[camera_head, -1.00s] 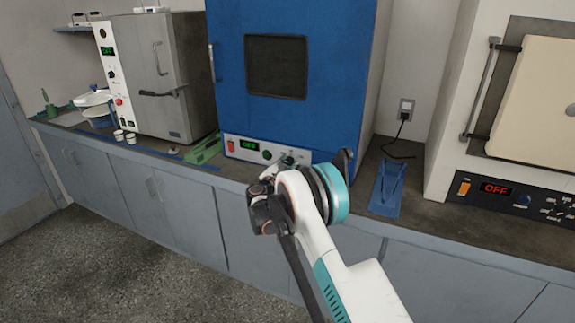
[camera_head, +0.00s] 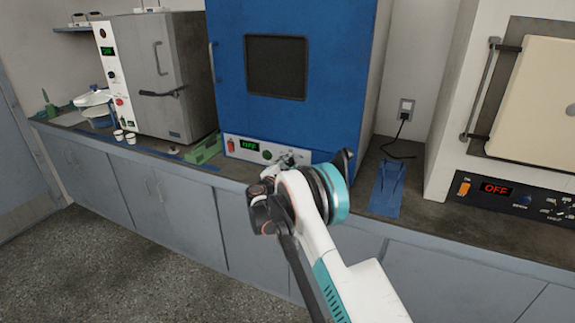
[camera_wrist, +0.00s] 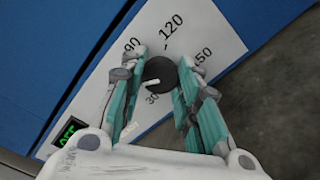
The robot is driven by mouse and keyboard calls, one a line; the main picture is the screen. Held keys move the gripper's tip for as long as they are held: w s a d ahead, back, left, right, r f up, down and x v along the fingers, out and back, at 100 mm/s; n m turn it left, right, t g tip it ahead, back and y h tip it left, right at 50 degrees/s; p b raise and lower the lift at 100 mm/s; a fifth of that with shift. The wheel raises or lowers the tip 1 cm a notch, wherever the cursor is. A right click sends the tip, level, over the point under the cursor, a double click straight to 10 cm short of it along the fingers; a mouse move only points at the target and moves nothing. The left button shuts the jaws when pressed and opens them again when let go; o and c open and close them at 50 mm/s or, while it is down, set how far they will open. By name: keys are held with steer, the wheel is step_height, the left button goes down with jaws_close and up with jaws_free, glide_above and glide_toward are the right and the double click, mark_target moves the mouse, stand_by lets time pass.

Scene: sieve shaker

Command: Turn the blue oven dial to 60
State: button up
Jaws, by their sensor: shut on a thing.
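The blue oven (camera_head: 230,60) stands on the counter with a white control panel (camera_head: 255,150) along its bottom edge. Its green display (camera_head: 249,146) reads OFF, and part of that display (camera_wrist: 68,135) shows in the wrist view. The dial (camera_wrist: 162,72) is a dark round knob with a white pointer mark on its lower-left side, near the 30. The printed 90, 120, 150 and 30 are readable; 60 is hidden behind a finger. My gripper (camera_wrist: 163,76) is shut on the dial, one teal finger on each side.
A grey oven (camera_head: 160,70) stands to the left and a cream furnace (camera_head: 445,150) to the right. A blue item (camera_head: 387,188) lies on the counter (camera_head: 420,215) right of my arm.

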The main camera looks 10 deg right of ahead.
steer(key=o, duration=1.1)
steer(key=shift+s, duration=0.1)
steer(key=v, duration=1.2)
